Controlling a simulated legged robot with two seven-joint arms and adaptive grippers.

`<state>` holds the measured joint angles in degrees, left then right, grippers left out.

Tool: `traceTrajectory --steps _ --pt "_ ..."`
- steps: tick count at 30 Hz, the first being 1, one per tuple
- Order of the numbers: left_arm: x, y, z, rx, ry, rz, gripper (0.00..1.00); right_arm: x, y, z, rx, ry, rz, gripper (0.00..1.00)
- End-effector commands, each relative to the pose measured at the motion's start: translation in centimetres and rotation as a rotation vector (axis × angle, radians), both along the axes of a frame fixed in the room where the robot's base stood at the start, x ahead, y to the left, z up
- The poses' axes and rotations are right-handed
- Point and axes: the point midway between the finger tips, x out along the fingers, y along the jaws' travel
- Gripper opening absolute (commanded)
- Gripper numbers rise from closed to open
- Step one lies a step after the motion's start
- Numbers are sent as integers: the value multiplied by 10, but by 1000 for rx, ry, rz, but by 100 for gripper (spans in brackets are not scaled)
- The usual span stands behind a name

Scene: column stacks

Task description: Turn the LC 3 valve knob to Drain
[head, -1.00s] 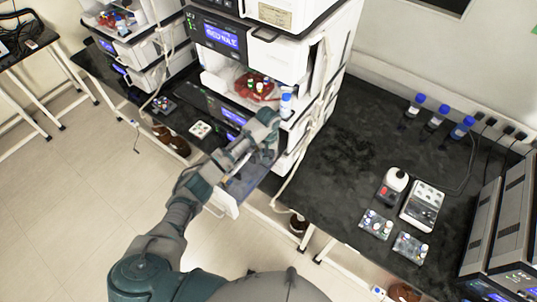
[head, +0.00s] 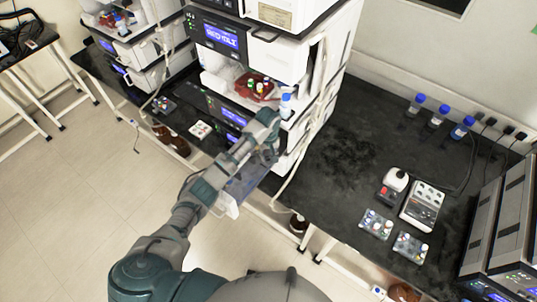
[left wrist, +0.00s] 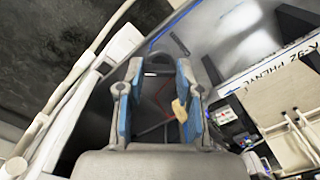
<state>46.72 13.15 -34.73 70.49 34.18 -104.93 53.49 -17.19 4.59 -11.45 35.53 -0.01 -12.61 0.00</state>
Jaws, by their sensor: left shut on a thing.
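My left gripper (head: 268,128) reaches to the front of the middle instrument stack (head: 283,62), at its lower module. In the left wrist view my left gripper (left wrist: 157,92) has its two blue-padded fingers apart, shut around the valve knob, which shows only in part as a dark shape between them. A small tan piece (left wrist: 180,110) shows beside the right pad. The knob's marks and pointing direction cannot be read, and the gripper hides it in the head view. My right gripper is not in view.
A clear open panel (head: 243,184) juts out under my left wrist. A blue-capped bottle (head: 286,106) stands on the stack close to the gripper. Tubes run down the stack's right side. The black bench (head: 345,165) on the right has free room and small devices.

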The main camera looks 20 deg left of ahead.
Motion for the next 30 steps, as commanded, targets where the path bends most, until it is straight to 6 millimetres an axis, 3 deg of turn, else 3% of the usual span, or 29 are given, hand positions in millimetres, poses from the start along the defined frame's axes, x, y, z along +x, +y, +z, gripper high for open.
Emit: traceTrajectory --steps 3,4,6,18,23,30 --pt "1 0 1 0 -2 2 0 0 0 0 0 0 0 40" --pt "1 0 1 0 -2 2 43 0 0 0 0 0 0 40" --pt "1 0 1 0 -2 1 60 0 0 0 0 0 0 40" --pt "1 0 7 -1 -3 0 60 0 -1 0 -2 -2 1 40" --pt "1 0 35 -1 -5 -1 60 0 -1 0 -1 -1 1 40" --pt "2 0 89 1 -5 0 60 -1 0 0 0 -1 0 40"
